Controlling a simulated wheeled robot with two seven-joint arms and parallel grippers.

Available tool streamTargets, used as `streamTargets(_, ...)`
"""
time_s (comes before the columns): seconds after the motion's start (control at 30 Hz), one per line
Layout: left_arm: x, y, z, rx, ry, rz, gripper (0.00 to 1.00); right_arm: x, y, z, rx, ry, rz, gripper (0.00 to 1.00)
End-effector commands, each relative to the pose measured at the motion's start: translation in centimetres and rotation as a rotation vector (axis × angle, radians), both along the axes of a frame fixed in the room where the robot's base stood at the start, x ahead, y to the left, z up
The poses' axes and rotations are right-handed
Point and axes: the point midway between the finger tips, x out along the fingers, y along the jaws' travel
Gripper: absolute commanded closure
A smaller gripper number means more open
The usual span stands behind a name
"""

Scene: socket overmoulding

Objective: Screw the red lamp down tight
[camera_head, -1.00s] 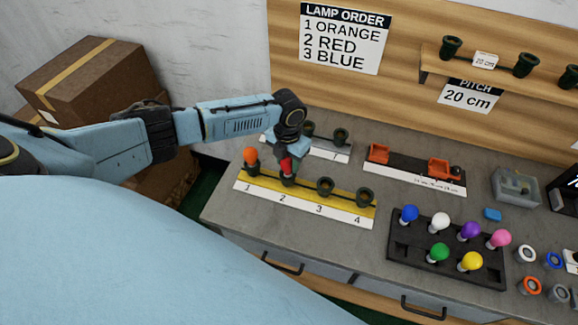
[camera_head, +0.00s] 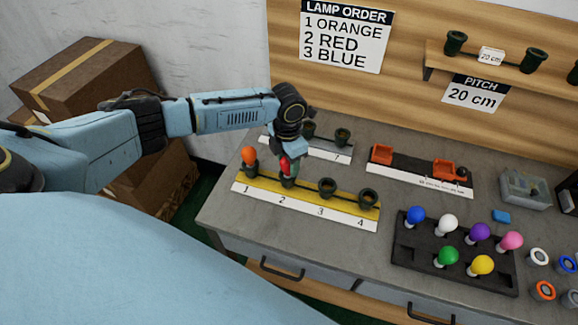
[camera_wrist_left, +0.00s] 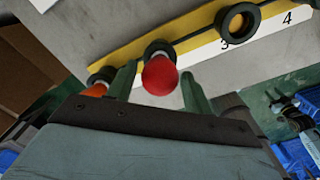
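The red lamp (camera_head: 285,163) stands in the socket (camera_head: 288,181) at position 2 of the yellow strip (camera_head: 338,208). My left gripper (camera_head: 289,166) is above that socket, pointing down, with its fingers on either side of the lamp. In the left wrist view, the red bulb (camera_wrist_left: 160,75) is between the two green fingers (camera_wrist_left: 159,84), with a small gap beside each, so the gripper looks open. The bulb hides most of the lamp's base and its seat. The orange lamp (camera_head: 249,155) stands in socket 1. My right gripper is not in view.
Sockets 3 (camera_head: 326,188) and 4 (camera_head: 368,199) are empty. A black tray (camera_head: 408,256) with several coloured lamps is at the right. The lamp order sign (camera_head: 345,35) reads orange, red, blue. Bare grey bench lies between strip and tray.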

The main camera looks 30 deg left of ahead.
Motion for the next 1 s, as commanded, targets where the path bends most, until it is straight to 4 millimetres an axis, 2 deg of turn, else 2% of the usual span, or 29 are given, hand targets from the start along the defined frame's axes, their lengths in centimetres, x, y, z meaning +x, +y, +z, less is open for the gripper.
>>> streamTargets(0.1, 0.0, 0.0, 0.0, 0.0, 0.0, 0.001, 0.36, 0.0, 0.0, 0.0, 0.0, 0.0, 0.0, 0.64)
streamTargets(0.57, 0.0, 0.0, 0.0, 0.0, 0.001, 0.018, 0.36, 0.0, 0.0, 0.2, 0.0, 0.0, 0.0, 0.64)
streamTargets(0.8, -0.1, 0.0, 0.3, 0.0, 0.002, 0.302, 0.36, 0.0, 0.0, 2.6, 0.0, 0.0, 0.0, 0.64)
streamTargets(1.0, 0.0, 0.0, 0.1, -0.001, 0.001, 0.429, 0.36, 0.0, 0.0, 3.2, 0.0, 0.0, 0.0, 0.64)
